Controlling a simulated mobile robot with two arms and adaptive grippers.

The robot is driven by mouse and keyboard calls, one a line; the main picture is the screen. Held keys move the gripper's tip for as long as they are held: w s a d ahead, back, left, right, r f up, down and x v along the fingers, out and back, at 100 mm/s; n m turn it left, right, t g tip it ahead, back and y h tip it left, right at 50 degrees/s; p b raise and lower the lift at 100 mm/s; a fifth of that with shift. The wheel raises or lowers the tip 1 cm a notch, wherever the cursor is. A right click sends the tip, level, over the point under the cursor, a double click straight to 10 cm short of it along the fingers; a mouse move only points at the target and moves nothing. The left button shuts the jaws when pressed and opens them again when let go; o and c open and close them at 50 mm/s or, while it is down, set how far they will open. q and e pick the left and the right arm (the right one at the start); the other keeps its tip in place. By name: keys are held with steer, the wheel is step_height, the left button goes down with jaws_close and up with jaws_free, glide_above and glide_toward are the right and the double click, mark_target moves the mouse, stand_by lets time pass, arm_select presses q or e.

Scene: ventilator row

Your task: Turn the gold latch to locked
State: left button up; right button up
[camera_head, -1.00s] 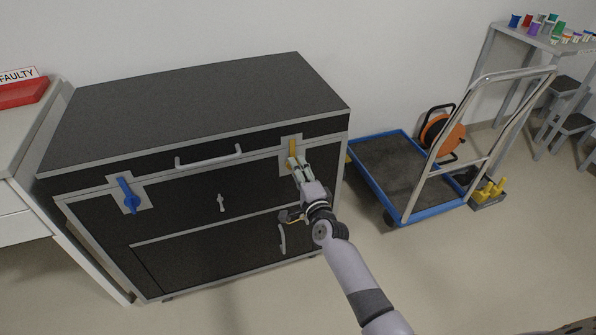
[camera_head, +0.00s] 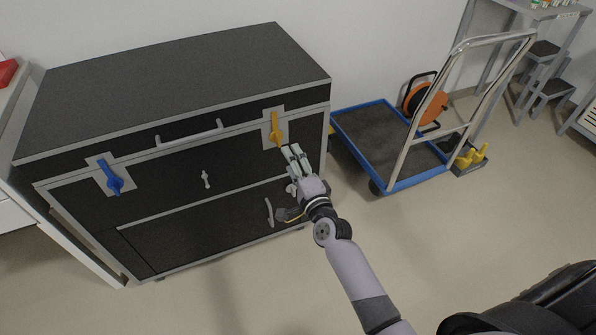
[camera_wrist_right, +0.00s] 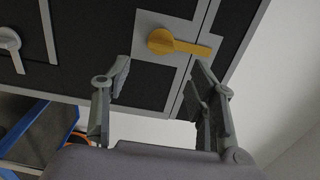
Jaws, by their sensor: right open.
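The gold latch (camera_head: 275,130) sits on a light plate at the right end of the dark case's front. Its handle points up, across the seam between lid and body. In the right wrist view the gold latch (camera_wrist_right: 178,43) lies beyond the fingertips, with its handle to the right. My right gripper (camera_head: 291,149) is open and empty, just below the latch and apart from it. It also shows in the right wrist view (camera_wrist_right: 158,72) with its fingers spread. My left gripper is not in view.
The dark case (camera_head: 170,85) also has a blue latch (camera_head: 114,181) at left, a lid handle (camera_head: 189,133), and a small grey knob (camera_head: 206,179). A blue-edged trolley (camera_head: 385,140) stands to the right with an orange reel (camera_head: 419,101). Floor in front is clear.

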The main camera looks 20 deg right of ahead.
steer(key=s, duration=0.4)
steer(key=shift+d, duration=0.1)
stand_by(0.3)
